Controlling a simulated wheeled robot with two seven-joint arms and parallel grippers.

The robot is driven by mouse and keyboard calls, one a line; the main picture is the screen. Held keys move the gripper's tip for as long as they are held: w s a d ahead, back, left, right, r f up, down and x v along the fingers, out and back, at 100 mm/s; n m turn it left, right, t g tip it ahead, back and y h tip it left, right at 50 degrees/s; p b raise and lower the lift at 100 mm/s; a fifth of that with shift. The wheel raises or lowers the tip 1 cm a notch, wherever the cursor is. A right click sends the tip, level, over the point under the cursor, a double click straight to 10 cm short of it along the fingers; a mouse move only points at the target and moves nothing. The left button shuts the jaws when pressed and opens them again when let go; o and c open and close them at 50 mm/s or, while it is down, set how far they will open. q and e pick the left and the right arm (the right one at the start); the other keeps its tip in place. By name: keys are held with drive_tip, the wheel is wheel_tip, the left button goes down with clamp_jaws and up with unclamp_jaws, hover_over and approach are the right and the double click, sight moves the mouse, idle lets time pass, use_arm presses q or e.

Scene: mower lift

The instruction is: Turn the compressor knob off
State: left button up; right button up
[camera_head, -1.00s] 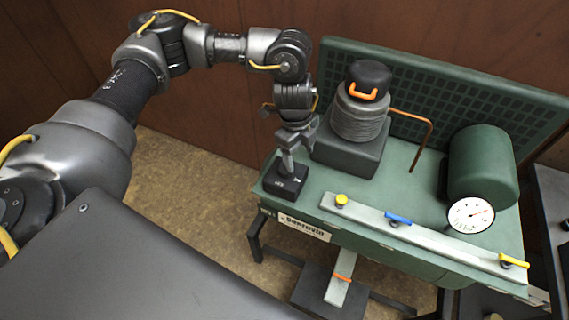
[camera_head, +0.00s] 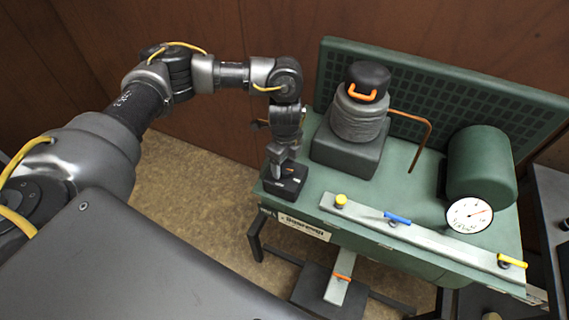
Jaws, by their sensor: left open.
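The compressor (camera_head: 410,200) is a green bench-like machine on the right. A small black switch box (camera_head: 285,187) with white markings sits at its left front corner. The knob on top of the box is mostly hidden by my gripper, so I cannot tell its setting. My left gripper (camera_head: 275,168) points down at the box, over its left part, close to or touching the knob. It is open, with nothing visibly held. My right gripper is out of view.
A grey ribbed cylinder with a black cap and orange handle (camera_head: 360,115) stands behind the box. A front rail (camera_head: 430,240) carries yellow and blue levers. A round gauge (camera_head: 469,215) faces forward on the green tank (camera_head: 482,165). An orange-banded pedal (camera_head: 340,285) is below.

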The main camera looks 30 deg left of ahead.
use_arm(q)
drive_tip(key=shift+f, duration=0.7)
drive_tip(key=c, duration=1)
